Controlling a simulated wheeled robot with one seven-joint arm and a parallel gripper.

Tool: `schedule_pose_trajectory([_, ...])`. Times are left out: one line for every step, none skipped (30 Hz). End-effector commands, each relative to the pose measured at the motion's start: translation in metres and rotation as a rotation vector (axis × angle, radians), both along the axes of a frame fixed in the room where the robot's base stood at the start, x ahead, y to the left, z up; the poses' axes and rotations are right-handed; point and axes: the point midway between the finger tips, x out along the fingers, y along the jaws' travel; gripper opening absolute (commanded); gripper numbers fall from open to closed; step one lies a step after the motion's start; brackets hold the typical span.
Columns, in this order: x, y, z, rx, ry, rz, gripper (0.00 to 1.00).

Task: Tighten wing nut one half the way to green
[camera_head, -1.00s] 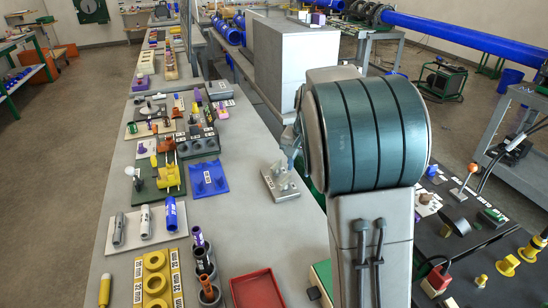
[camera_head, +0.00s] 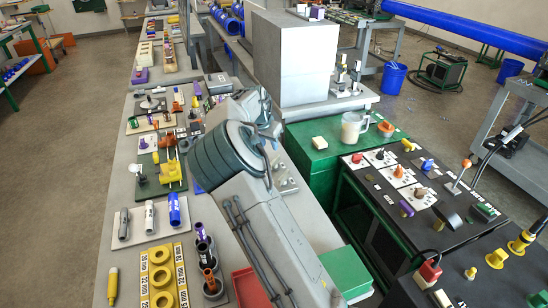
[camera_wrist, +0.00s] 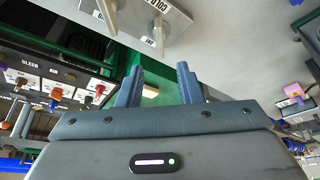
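I cannot pick out wing nut one for certain in either view. My gripper (camera_wrist: 159,84) is open in the wrist view, with two blue-grey fingers apart and nothing between them. Beyond the fingers are a green surface and a small pale block (camera_wrist: 151,92). A grey plate with pale posts and labels (camera_wrist: 178,16) is above the fingertips, apart from them. In the head view my arm reaches over the long grey bench, and its bulk hides part of the bench and a small plate with metal posts (camera_head: 290,186). The fingers are too small to read there.
A black panel (camera_head: 436,232) with coloured knobs stands on the right; a knob panel also shows in the wrist view (camera_wrist: 52,82). A green top (camera_head: 310,156) bears a clear jug (camera_head: 353,128). A big grey box (camera_head: 292,65) stands behind. Fittings crowd the bench's left side.

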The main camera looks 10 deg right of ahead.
Motion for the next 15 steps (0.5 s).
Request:
schedule_pose_trajectory([0.003,-0.003,-0.01,-0.002,0.003,-0.002,0.33])
schedule_pose_trajectory([0.005,-0.005,-0.016,-0.003,0.003,-0.001,0.33])
schedule_pose_trajectory([0.007,-0.007,-0.024,-0.003,0.005,-0.001,0.33])
schedule_pose_trajectory([0.01,-0.009,-0.029,-0.002,0.003,-0.002,0.33])
schedule_pose_trajectory([0.011,-0.01,-0.035,-0.003,0.004,-0.001,0.33])
schedule_pose_trajectory([0.014,-0.012,-0.042,-0.002,0.004,-0.002,0.33])
schedule_pose_trajectory([0.015,-0.013,-0.048,-0.002,0.004,-0.001,0.33])
schedule_pose_trajectory([0.017,-0.015,-0.053,-0.004,0.003,0.0,0.33])
schedule_pose_trajectory([0.02,-0.016,-0.059,-0.002,0.003,0.0,0.33])
schedule_pose_trajectory([0.021,-0.017,-0.064,-0.002,0.003,0.0,0.33])
schedule_pose_trajectory([0.023,-0.019,-0.068,-0.002,0.003,0.0,0.33])
schedule_pose_trajectory([0.024,-0.02,-0.074,-0.001,0.002,0.0,0.33])
schedule_pose_trajectory([0.026,-0.02,-0.077,-0.001,0.001,0.001,0.33])
schedule_pose_trajectory([0.027,-0.021,-0.081,-0.002,0.002,0.001,0.33])
schedule_pose_trajectory([0.028,-0.022,-0.084,-0.002,0.002,0.001,0.33])
